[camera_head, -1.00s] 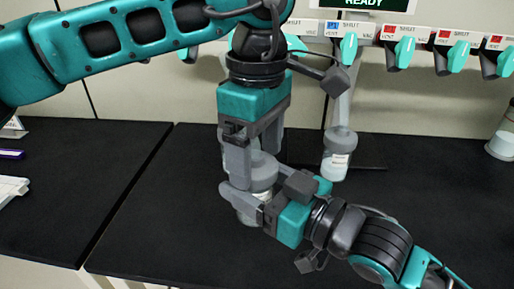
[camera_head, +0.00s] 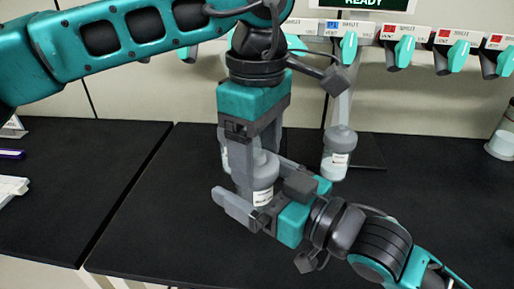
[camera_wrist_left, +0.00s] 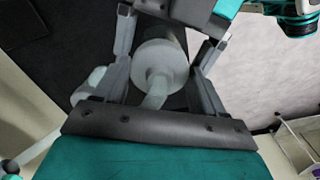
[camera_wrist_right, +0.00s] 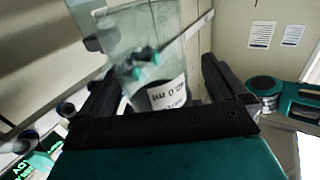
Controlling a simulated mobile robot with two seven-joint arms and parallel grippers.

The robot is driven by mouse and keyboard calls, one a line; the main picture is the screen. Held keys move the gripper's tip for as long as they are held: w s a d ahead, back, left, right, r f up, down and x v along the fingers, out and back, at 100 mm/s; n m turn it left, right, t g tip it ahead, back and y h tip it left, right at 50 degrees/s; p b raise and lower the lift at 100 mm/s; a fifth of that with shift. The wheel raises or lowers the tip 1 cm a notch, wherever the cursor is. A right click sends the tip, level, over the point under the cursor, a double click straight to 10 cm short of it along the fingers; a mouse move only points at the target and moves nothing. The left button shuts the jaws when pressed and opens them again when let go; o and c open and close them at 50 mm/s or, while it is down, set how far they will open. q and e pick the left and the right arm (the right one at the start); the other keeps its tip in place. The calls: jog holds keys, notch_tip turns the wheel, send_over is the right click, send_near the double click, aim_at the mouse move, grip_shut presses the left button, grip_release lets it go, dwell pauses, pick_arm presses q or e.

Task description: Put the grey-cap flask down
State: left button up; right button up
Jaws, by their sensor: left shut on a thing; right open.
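The grey-cap flask (camera_head: 264,186) is upright with a white label, in the middle of the head view. My left gripper (camera_head: 256,155) comes down from above and is shut on it near its cap. The cap (camera_wrist_left: 160,62) and its stem show between the fingers in the left wrist view. My right gripper (camera_head: 246,180) reaches in from the lower right. It is open, with a finger on either side of the flask. The clear body and label (camera_wrist_right: 165,95) show between those fingers in the right wrist view. The flask's base is hidden, so I cannot tell whether it touches the bench.
A row of teal valve handles (camera_head: 404,51) runs along the back. One more flask (camera_head: 502,138) is at the right edge. The black bench (camera_head: 150,235) is clear at front left.

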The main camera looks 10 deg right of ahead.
jog(key=s+a+f+m+g, duration=0.2)
jog(key=s+f+g, duration=0.8)
jog(key=s+f, duration=0.6)
jog(key=w+d+f+m+t+h, duration=0.1)
jog(key=w+d+f+t+h, duration=0.2)
jog(key=d+f, duration=0.4)
jog(key=w+d+f+m+t+h, duration=0.2)
jog(key=w+d+f+t+h, duration=0.2)
jog(key=f, duration=0.5)
jog(key=shift+w+d+m+h, duration=0.2)
jog(key=shift+d+m+h, duration=0.1)
jog(key=shift+d+h, duration=1.05)
jog(key=shift+f, duration=0.1)
